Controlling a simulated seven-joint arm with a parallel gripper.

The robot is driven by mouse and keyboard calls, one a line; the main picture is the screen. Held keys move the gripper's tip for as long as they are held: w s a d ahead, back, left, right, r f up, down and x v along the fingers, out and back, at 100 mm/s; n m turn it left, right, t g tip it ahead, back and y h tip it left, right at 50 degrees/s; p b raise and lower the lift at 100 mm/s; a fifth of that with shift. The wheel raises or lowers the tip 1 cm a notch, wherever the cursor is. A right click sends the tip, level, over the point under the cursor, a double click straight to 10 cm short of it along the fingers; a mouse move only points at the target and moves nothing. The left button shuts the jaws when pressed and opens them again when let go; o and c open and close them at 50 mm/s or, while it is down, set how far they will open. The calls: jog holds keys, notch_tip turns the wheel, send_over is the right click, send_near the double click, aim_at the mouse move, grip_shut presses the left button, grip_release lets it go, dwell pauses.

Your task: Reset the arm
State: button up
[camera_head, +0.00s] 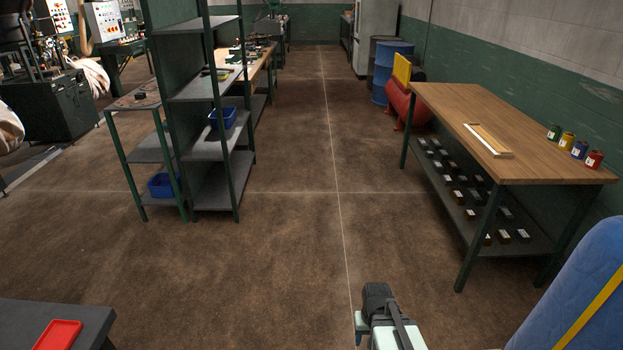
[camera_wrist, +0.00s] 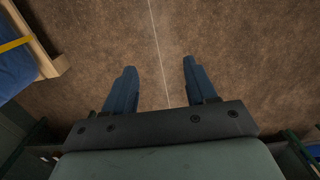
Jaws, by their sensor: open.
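My gripper (camera_wrist: 157,82) is open and empty in the wrist view, with its two blue-grey fingers apart over bare brown floor. In the head view the end of my arm (camera_head: 380,303) shows at the bottom, right of centre, above the floor. The fingers themselves are not clear there. Nothing touches my gripper in either view.
A dark table (camera_head: 85,312) with a red tray (camera_head: 57,336) is front left. Mid-floor is clear.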

jog(key=s+f+g, duration=0.3)
jog(key=s+f, duration=0.6)
jog(key=s, duration=0.5)
jog(key=s+f+g, duration=0.3)
jog(key=s+f, duration=0.6)
jog(key=s, duration=0.5)
jog(key=shift+s+f, duration=0.2)
jog(key=shift+f, duration=0.05)
dwell(0.5)
